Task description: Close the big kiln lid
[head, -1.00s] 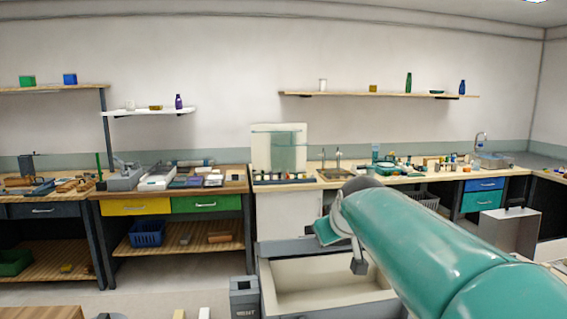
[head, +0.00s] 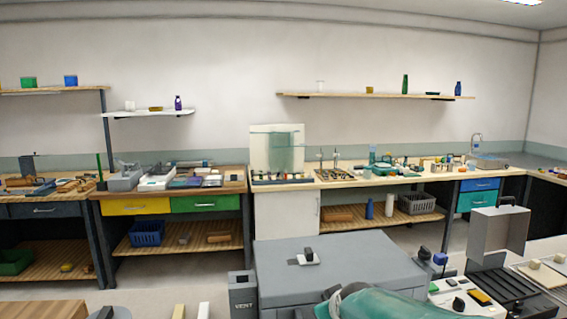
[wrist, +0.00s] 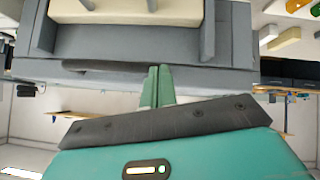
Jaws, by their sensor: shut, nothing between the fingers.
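The big kiln's grey lid (head: 385,268) lies over its top in the head view, with a dark knob on a pale plate (head: 308,258). No cream interior shows there. The wrist view is upside down and shows grey kiln parts (wrist: 150,45) around a cream surface (wrist: 130,10). I cannot tell whether the lid sits fully flush. My gripper (wrist: 157,72) has its two green fingers together, empty, close to a grey kiln edge; contact is unclear. In the head view only my teal arm shows at the bottom, and the fingers are out of sight.
A grey vent box (head: 243,292) stands left of the kiln.

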